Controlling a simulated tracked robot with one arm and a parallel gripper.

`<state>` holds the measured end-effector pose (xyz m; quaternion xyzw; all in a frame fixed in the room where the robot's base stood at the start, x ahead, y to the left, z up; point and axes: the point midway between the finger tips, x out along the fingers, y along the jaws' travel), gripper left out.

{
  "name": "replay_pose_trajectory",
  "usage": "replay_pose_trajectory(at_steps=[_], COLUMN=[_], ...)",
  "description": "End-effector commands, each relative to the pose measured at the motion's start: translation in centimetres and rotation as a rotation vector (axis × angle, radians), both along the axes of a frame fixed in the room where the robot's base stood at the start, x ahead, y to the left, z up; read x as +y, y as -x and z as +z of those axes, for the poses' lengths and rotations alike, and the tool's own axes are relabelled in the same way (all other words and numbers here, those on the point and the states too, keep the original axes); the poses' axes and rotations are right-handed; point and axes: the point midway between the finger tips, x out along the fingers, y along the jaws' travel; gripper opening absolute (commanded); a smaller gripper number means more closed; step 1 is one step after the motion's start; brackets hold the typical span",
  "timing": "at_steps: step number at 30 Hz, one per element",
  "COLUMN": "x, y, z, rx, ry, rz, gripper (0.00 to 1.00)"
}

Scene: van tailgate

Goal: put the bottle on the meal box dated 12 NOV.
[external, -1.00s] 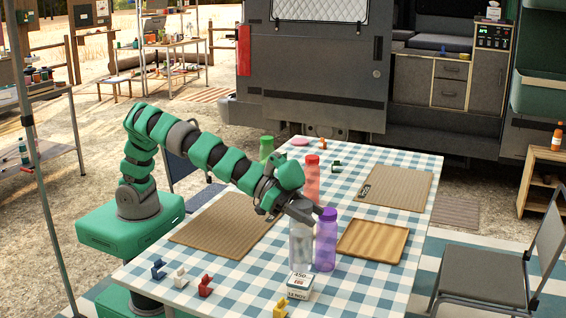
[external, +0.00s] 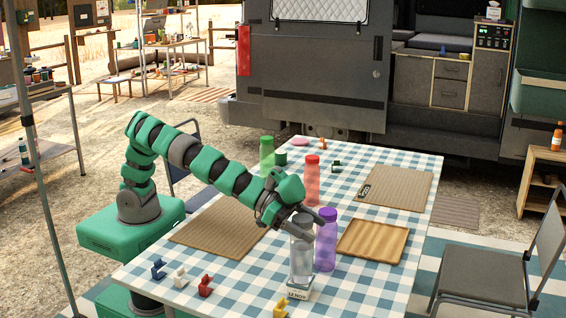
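A clear bottle with a grey cap (external: 301,258) is upright in my gripper (external: 303,224), whose fingers are around its upper part. The white meal box (external: 298,293), with "12 NOV" on its front, is on the checked table near its front edge. The bottle's base is at the box's top and hides most of that top. I cannot tell whether the bottle touches the box or is just above it. A purple bottle (external: 326,242) stands close to the right of the clear bottle.
A wooden tray (external: 372,243) lies right of the purple bottle. A red bottle (external: 312,182) and a green bottle (external: 267,154) stand farther back. A yellow clip-like piece (external: 281,308) is left of the box, with red (external: 205,287), white and blue ones farther left.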

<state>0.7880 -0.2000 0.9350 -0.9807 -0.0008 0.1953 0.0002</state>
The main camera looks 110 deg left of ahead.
Motion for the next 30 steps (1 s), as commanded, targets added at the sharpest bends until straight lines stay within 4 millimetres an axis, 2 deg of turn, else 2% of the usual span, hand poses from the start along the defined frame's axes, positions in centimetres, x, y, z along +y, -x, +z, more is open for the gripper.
replay_pose_trajectory(at_steps=[16,30], x=[0.0,-0.1], y=[0.0,3.6], z=[0.3,1.9], rx=[0.001,-0.001], ry=[0.000,-0.001], rz=[0.000,-0.001], gripper=[0.66,0.66])
